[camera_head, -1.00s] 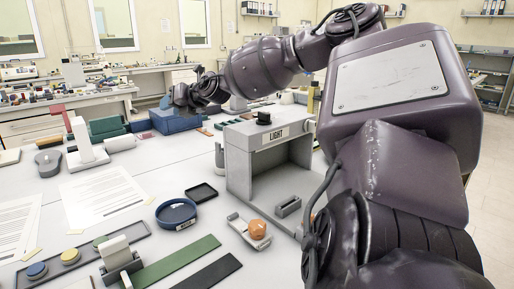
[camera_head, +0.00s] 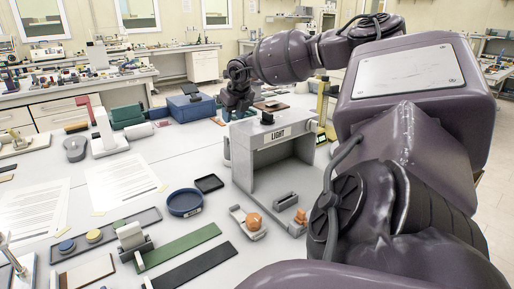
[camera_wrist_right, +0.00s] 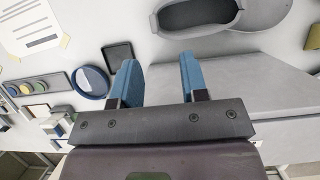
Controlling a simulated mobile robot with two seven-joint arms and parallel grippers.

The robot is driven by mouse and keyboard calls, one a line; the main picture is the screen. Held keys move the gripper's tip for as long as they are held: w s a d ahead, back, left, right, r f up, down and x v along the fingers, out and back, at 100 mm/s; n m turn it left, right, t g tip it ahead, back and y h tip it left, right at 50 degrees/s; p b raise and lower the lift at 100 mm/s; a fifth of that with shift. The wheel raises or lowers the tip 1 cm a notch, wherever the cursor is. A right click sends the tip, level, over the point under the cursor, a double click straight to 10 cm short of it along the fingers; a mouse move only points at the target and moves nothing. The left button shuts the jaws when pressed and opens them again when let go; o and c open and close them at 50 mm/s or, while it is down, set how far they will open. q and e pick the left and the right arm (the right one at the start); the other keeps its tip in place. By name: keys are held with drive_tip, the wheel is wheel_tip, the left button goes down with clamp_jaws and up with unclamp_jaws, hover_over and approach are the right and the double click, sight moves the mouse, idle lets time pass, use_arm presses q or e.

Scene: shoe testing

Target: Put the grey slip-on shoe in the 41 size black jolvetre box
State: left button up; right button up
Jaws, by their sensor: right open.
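A grey, open-topped oval thing that looks like the grey slip-on shoe (camera_wrist_right: 195,14) lies at the top of the right wrist view, partly cut off. In the head view only a pale piece of what may be it (camera_head: 227,146) shows at the light booth's left edge; the booth hides the rest. My right gripper (camera_head: 236,112) is behind the booth. In the right wrist view its two blue fingers (camera_wrist_right: 156,72) are open, with nothing between them, short of the grey thing. I cannot make out a black jolvetre box. My left gripper is not in view.
The grey light booth (camera_head: 242,150) stands close in front of my right gripper. Nearby are a blue ring dish (camera_head: 185,202), a small black tray (camera_head: 209,183), a blue case (camera_head: 190,108) and a white stand (camera_head: 106,138).

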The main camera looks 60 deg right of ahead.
hover_over(226, 137)
drive_tip(key=s, duration=0.2)
wheel_tip(226, 137, down, 4)
drive_tip(key=shift+s+a+f, duration=0.1)
drive_tip(key=shift+s, duration=0.05)
drive_tip(key=x, duration=0.3)
drive_tip(key=b+x, duration=0.1)
drive_tip(key=shift+w+a+f, duration=0.15)
drive_tip(key=shift+w+a, duration=0.15)
drive_tip(key=shift+w+d+f, duration=0.1)
drive_tip(key=shift+w+f, duration=0.05)
drive_tip(key=shift+f, duration=0.2)
clamp_jaws()
drive_tip(key=shift+r, duration=0.1)
